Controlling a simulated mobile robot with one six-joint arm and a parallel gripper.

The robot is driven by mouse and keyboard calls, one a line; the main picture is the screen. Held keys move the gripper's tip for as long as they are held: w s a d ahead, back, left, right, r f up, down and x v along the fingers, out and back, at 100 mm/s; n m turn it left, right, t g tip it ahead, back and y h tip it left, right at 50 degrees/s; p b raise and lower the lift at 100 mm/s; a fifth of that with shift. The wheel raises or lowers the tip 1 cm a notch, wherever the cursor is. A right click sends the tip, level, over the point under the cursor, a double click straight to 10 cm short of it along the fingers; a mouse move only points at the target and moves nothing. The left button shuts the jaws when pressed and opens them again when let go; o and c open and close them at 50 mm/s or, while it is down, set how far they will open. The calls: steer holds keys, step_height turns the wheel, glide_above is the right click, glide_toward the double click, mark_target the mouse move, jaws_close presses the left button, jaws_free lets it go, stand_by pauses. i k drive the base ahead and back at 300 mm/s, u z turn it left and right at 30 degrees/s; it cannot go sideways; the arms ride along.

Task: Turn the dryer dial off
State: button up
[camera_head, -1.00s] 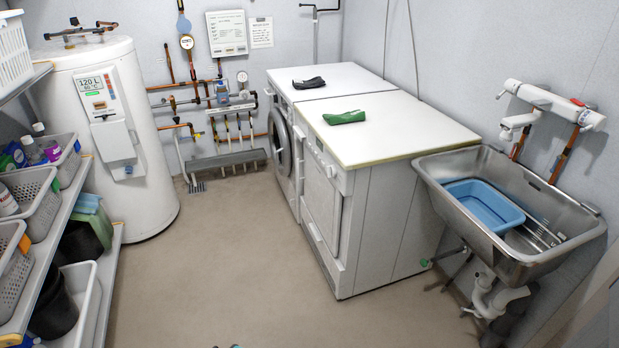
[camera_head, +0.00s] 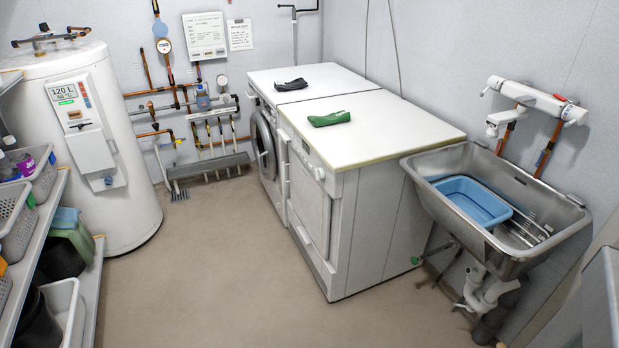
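The dryer (camera_head: 365,230) is the nearer of two white machines standing side by side in the middle of the head view. Its front faces left and is seen at a steep angle. A round white dial (camera_head: 319,174) sits high on that front, near the right end of the panel. Its setting is too small to read. The washing machine (camera_head: 262,150) with a round door stands behind it. My gripper is not in view. A grey part at the right edge may be of my own body.
A steel sink (camera_head: 563,242) with a blue basin (camera_head: 475,205) stands right of the dryer. A white boiler (camera_head: 125,190) and a shelf (camera_head: 50,240) with baskets line the left. A green cloth (camera_head: 329,119) lies on the worktop. The floor (camera_head: 215,270) before the machines is clear.

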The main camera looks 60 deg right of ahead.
mark_target(319, 173)
steer(key=i, duration=0.85)
steer(key=u, duration=0.05)
